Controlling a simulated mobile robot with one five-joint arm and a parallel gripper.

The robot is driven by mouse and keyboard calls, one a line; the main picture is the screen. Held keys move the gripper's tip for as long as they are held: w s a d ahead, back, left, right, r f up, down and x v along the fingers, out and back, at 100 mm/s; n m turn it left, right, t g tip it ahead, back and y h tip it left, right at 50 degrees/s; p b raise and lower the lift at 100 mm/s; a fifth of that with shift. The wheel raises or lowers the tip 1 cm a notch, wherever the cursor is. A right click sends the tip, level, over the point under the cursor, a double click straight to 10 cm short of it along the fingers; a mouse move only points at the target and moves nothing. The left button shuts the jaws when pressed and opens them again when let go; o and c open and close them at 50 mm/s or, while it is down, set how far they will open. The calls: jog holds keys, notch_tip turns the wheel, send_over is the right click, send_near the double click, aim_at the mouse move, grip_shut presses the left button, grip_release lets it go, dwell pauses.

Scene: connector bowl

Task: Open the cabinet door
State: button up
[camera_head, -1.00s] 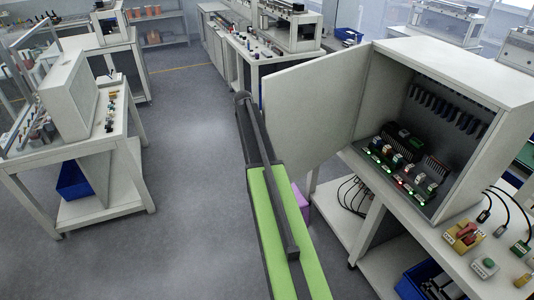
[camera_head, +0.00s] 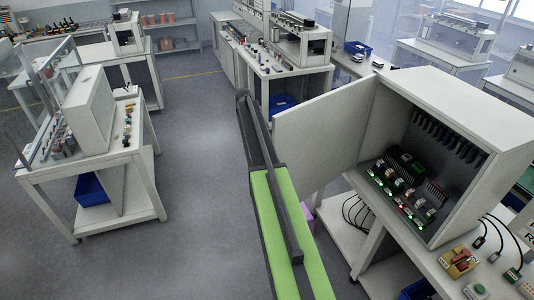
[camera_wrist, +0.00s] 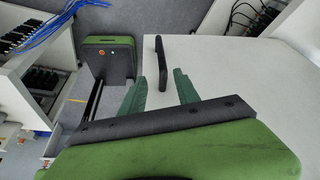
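The grey-white cabinet (camera_head: 476,98) stands on a bench at the right of the head view. Its door (camera_head: 322,128) is swung wide open to the left, and the circuit parts inside are in plain view. In the wrist view the door's pale face (camera_wrist: 245,85) fills the right side and carries a black bar handle (camera_wrist: 161,65). My gripper (camera_wrist: 160,90) is open, its two green fingers spread to either side of the handle's near end. I cannot tell whether they touch it. In the head view my green and black arm hides the gripper.
The cabinet's bench (camera_head: 374,235) has connectors on top and cables below. A workbench (camera_head: 95,150) with a blue bin stands at the left, and another (camera_head: 290,75) behind the door. Grey floor (camera_head: 200,170) between them is clear.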

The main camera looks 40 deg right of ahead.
jog(key=p+v, duration=0.1)
jog(key=v, duration=0.2)
